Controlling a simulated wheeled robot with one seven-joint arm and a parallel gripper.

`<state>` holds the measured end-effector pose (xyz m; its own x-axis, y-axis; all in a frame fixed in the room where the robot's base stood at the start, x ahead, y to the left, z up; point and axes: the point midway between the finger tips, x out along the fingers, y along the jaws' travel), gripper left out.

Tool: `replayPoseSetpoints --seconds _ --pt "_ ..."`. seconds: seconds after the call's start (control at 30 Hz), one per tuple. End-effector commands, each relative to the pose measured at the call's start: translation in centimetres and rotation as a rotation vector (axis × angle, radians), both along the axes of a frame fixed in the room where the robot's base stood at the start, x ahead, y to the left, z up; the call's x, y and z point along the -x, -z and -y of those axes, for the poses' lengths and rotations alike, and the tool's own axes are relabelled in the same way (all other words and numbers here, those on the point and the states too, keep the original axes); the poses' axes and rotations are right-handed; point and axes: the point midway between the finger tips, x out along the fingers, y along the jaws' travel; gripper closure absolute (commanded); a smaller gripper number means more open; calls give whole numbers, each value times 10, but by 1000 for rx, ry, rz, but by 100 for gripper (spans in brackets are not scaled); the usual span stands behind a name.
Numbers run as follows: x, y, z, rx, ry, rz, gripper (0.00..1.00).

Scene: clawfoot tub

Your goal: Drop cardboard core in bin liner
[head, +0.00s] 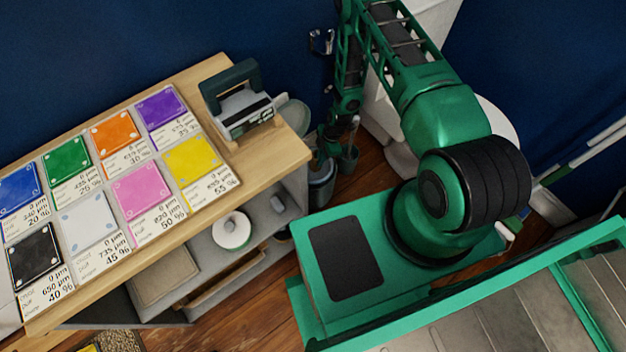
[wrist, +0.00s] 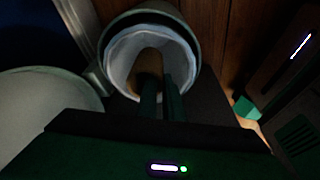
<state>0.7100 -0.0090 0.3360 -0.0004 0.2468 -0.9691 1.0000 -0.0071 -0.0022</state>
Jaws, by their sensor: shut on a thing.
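My gripper (wrist: 161,84) is shut on a brown cardboard core (wrist: 149,62) in the wrist view. The core extends beyond the fingertips, over the opening of a round bin. The white bin liner (wrist: 119,62) lines the bin's inside, below the dark rim (wrist: 188,38). The core appears within the opening's outline; its depth relative to the rim is hard to tell. In the head view my arm reaches down beside the wooden cabinet, above a dark bin (head: 321,190). The core cannot be made out there.
A wooden cabinet (head: 284,150) with colour sample cards stands left of the arm. A grey brush holder (head: 348,158) stands right of the bin, near the white toilet (head: 397,150). A pale round surface (wrist: 40,115) lies left in the wrist view. The blue wall is behind.

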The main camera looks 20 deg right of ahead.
Motion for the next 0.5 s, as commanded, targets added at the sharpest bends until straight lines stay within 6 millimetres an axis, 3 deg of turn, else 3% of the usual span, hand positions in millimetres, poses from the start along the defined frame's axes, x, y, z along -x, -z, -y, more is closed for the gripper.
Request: replayPoseSetpoints --seconds 0.3,0.4,0.5 --pt "0 2 0 0 0 0 100" --pt "0 2 -1 0 0 0 72" --pt "0 2 -1 0 -1 0 71"
